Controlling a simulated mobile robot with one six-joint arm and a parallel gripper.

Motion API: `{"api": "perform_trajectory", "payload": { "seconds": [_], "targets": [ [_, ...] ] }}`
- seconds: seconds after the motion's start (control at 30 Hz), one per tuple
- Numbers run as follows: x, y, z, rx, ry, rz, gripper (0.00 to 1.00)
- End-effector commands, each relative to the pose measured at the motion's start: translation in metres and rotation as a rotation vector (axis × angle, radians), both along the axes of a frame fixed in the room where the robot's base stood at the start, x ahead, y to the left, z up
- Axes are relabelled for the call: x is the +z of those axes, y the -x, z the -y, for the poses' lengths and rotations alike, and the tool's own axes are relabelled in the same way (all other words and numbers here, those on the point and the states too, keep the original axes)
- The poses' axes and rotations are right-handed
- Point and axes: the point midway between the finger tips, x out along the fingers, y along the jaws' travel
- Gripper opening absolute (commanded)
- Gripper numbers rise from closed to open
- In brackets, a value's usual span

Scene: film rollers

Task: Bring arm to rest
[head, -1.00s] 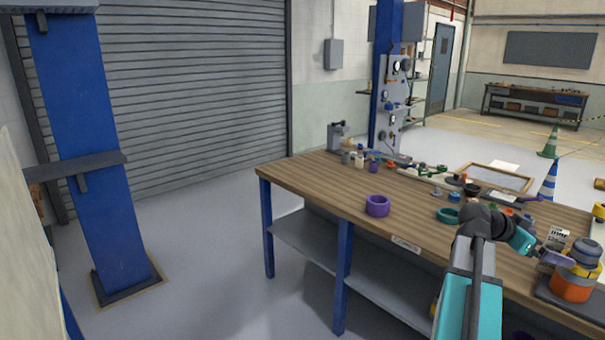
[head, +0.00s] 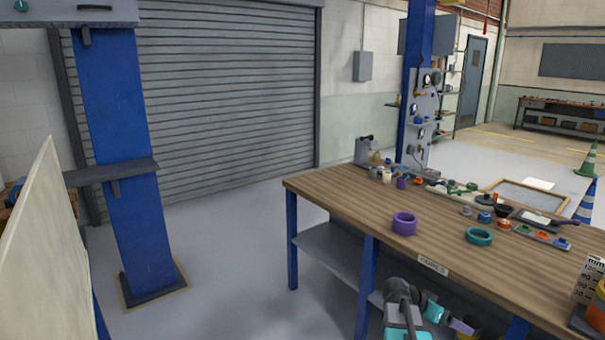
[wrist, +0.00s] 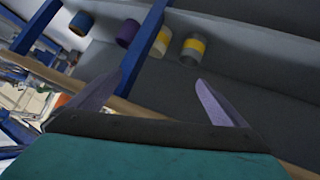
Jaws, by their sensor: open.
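My gripper (head: 462,325) is low in the head view, in front of the long side of the wooden workbench (head: 330,187) and below its top. In the wrist view its two pale purple fingers (wrist: 150,95) are spread wide apart with nothing between them. My arm is folded low, and its lower part runs out of the bottom of the head view. Beyond the fingers the wrist view shows a tilted scene with a grey surface, a blue post (wrist: 146,50) and several rollers, among them a purple one (wrist: 127,33) and two yellow-banded ones (wrist: 193,48).
A purple ring (head: 404,224) and a teal ring (head: 479,236) lie on the bench top, with several small parts behind them. A blue column (head: 125,170) and a pale panel (head: 48,250) stand at the left. The grey floor between column and bench is clear.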

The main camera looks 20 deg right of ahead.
Motion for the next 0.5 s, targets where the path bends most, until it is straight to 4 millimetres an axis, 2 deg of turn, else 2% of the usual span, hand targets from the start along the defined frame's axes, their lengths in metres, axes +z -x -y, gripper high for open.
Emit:
{"api": "perform_trajectory", "payload": {
  "seconds": [0.03, 0.23, 0.5],
  "targets": [
    [-0.016, -0.003, -0.016, 0.023, -0.024, -0.021, 0.96],
    [-0.078, -0.008, -0.074, 0.106, -0.119, -0.105, 0.96],
    [-0.155, 0.006, -0.154, 0.222, -0.254, -0.238, 0.96]
  ]
}}
